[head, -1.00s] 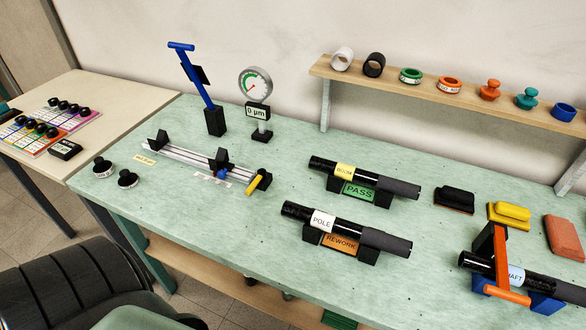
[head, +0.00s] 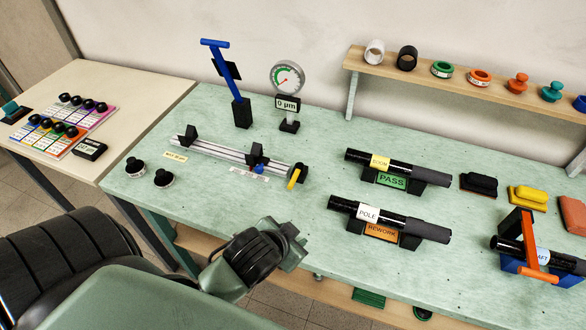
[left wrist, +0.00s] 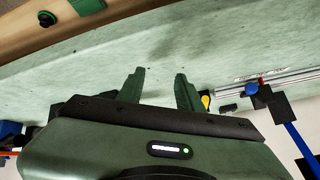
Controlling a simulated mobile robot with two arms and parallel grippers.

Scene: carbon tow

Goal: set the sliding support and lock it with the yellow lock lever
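The black sliding support (head: 256,153) stands on a silver rail (head: 212,150), nearer its right end, with a blue knob (head: 259,169) at its foot. The yellow lock lever (head: 294,179) sits at the rail's right end, tilted beside a black end block (head: 302,171). My left gripper (head: 298,246) is at the table's front edge, below and apart from the lever. In the left wrist view, its fingers (left wrist: 160,76) are spread and empty. The yellow lever (left wrist: 206,101) and blue knob (left wrist: 252,89) show to their right. My right gripper is not in view.
A round gauge (head: 287,77) and a blue-handled tool (head: 226,85) stand behind the rail. Two black knobs (head: 163,178) are left of it. Black tubes on PASS (head: 392,181) and REWORK (head: 381,232) stands lie to the right. Bare tabletop separates rail and tubes.

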